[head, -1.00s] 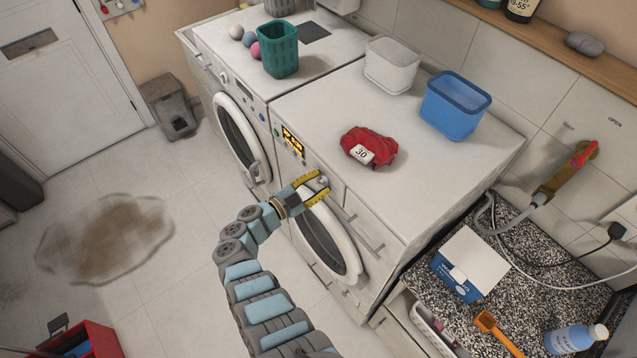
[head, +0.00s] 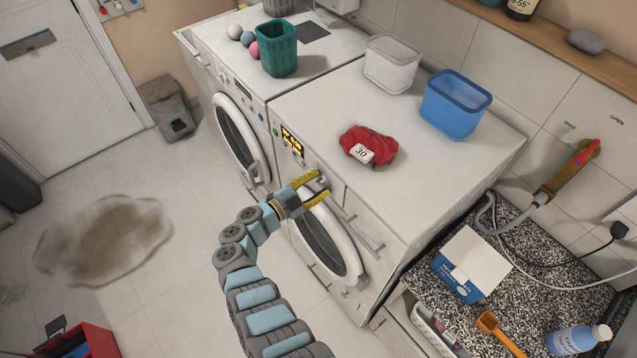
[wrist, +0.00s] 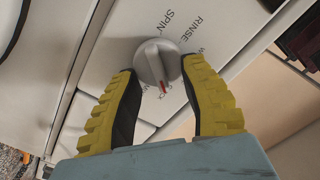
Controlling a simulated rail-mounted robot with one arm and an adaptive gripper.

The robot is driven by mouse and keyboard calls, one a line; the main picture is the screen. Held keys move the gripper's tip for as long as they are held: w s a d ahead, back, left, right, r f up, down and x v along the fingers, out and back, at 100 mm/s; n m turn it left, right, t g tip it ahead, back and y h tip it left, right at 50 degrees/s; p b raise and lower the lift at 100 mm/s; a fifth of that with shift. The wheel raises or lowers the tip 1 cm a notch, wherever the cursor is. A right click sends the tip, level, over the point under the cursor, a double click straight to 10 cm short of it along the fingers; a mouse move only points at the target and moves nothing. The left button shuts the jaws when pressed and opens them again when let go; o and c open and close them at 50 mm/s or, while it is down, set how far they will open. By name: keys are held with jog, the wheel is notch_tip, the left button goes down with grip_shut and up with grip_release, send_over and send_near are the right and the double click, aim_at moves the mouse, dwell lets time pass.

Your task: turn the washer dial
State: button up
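The washer dial (wrist: 157,64) is a round grey knob with a raised grip bar and a red mark, on the white front of the right-hand machine (head: 421,188). In the wrist view the words SPIN and RINSE read beside it, and the red mark points toward the lower edge of the picture. My gripper (wrist: 158,68) has yellow ribbed fingers, one on each side of the dial. They look slightly apart from it; contact cannot be told. In the head view my gripper (head: 323,182) is at the panel above the round door, with its fingers spread.
A red cloth (head: 368,146) with a tag reading 30, a white basket (head: 391,64) and a blue tub (head: 455,105) stand on the machine top. A speckled counter (head: 420,282) is at right. A brown stain (head: 105,240) marks the open floor at left.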

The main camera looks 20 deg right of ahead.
jog(key=o, duration=0.4)
jog(key=shift+d+f, duration=0.1)
jog(key=shift+d, duration=0.05)
jog(key=shift+o, duration=0.4)
jog(key=v, duration=1.2)
jog(key=shift+r, duration=0.2)
